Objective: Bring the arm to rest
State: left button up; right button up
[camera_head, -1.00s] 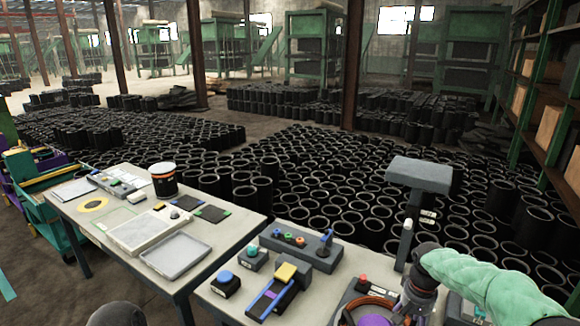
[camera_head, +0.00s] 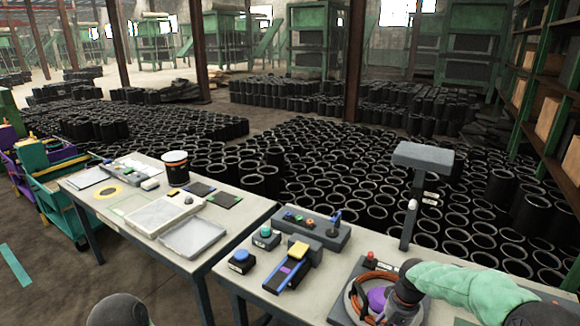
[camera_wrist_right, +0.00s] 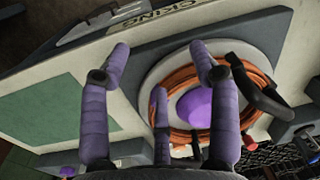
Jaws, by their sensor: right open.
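My right arm, in a pale green sleeve (camera_head: 465,288), comes in from the right in the head view and ends in a dark wrist beside the round device. My right gripper (camera_wrist_right: 160,60) has purple fingers. They are spread open and hold nothing in the right wrist view. Beyond them lies the pale round device with an orange ring (camera_wrist_right: 150,75) and a purple dome (camera_wrist_right: 194,106). The dome also shows in the head view (camera_head: 377,299). I cannot tell whether the fingers touch the device. My left gripper is not in view.
The front bench holds a blue-button box (camera_head: 242,260), a control strip (camera_head: 305,229) and a grey-topped post (camera_head: 422,157). A second table (camera_head: 85,212) at left carries trays and a black-and-white tub (camera_head: 176,166). Black rubber sleeves (camera_head: 330,165) cover the floor behind.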

jog(key=s+a+f+n+y, duration=0.1)
jog(key=s+a+f, duration=0.4)
jog(key=a+f, duration=0.3)
jog(key=s+a+f+y, duration=0.2)
jog(key=s+a+f, duration=0.3)
jog(key=f, duration=0.5)
jog(key=s+a+f, duration=0.3)
jog(key=s, duration=0.4)
jog(key=s+a+f, duration=0.2)
jog(key=s+f, duration=0.1)
jog(key=s, duration=0.4)
jog(key=shift+s+a, duration=0.2)
jog(key=shift+a, duration=0.2)
